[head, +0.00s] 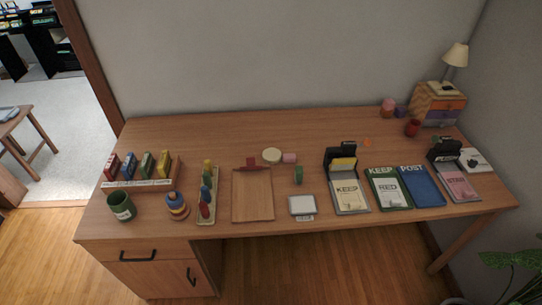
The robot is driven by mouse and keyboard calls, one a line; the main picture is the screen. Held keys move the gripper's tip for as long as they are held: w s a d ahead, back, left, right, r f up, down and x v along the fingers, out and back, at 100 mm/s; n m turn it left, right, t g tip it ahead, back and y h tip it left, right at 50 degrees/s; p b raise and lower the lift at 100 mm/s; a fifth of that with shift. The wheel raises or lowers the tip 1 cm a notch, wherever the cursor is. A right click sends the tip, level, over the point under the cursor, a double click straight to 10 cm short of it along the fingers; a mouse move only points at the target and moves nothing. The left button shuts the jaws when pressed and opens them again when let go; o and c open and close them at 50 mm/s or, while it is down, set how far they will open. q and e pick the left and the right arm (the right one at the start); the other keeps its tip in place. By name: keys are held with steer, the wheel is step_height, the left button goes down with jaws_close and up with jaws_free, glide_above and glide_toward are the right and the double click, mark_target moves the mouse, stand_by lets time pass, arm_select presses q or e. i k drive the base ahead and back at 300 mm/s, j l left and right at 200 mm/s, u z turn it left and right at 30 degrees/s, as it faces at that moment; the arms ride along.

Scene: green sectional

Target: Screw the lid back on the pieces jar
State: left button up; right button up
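A round cream disc (272,155), which looks like a lid, lies near the middle of the desk. A dark green, labelled container (121,207) stands at the desk's front left and looks like an open-topped jar or cup. I cannot tell for certain whether it is the pieces jar. Its contents are too small to make out. Neither of my grippers is in view.
The desk's back left is clear.

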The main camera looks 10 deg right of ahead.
mark_target(123, 208)
steer(key=k+j, duration=0.1)
steer(key=j, duration=0.3)
steer(key=k+j+z, duration=0.1)
steer(key=j, duration=0.25)
steer(key=k+j, duration=0.1)
steer(key=j, duration=0.3)
steer(key=k+j+z, duration=0.1)
steer(key=j, duration=0.3)
steer(key=k+j, duration=0.15)
steer(key=j, duration=0.2)
steer(key=k+j+z, duration=0.1)
steer(key=j, duration=0.3)
